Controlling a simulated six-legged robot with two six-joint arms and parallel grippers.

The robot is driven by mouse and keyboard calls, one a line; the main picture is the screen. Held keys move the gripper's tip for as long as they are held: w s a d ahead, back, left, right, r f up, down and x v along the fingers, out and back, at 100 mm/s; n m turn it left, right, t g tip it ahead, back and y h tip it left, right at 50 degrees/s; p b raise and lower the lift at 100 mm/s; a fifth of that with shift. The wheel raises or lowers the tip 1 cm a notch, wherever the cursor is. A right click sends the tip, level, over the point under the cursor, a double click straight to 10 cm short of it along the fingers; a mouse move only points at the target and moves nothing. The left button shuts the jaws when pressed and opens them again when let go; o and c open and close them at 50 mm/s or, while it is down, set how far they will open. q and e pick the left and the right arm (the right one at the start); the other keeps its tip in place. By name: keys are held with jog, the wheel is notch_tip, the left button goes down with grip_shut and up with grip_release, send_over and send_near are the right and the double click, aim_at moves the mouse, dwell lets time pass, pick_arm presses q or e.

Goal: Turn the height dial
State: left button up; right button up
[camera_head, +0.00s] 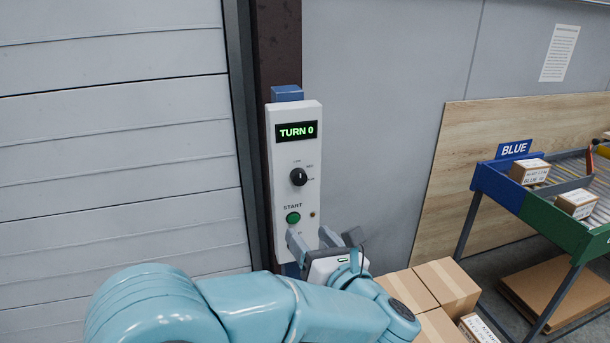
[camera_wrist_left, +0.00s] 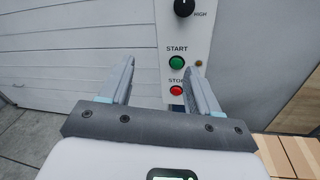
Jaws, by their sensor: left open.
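The height dial is a black round knob (camera_head: 299,177) on a white control panel (camera_head: 308,214) in the head view. Its pointer mark looks roughly upright. A green START button (camera_head: 293,218) sits below the dial. In the left wrist view the dial (camera_wrist_left: 184,7) is at the top edge, partly cut off, with a red STOP button (camera_wrist_left: 176,90) lower down. My left gripper (camera_head: 312,238) is open and empty, below the dial in front of the panel's lower part. My right gripper is not in view.
The panel hangs on a dark post beside a grey slatted door (camera_head: 120,130). Cardboard boxes (camera_head: 445,284) stand at lower right. A roller rack (camera_head: 500,187) marked BLUE holds small boxes further right.

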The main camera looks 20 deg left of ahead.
pick_arm(q)
jog(key=s+d+r+t+h, duration=0.1)
jog(key=s+d+r+t, duration=0.1)
jog(key=d+r, duration=0.2)
jog(key=p, duration=0.7)
send_near(301, 181)
jog(key=shift+m, duration=0.3)
jog(key=x, duration=0.7)
jog(key=shift+w+a+r, duration=0.2)
jog(key=shift+w+a, duration=0.3)
jog(key=shift+f, duration=0.1)
jog(key=shift+w, duration=0.1)
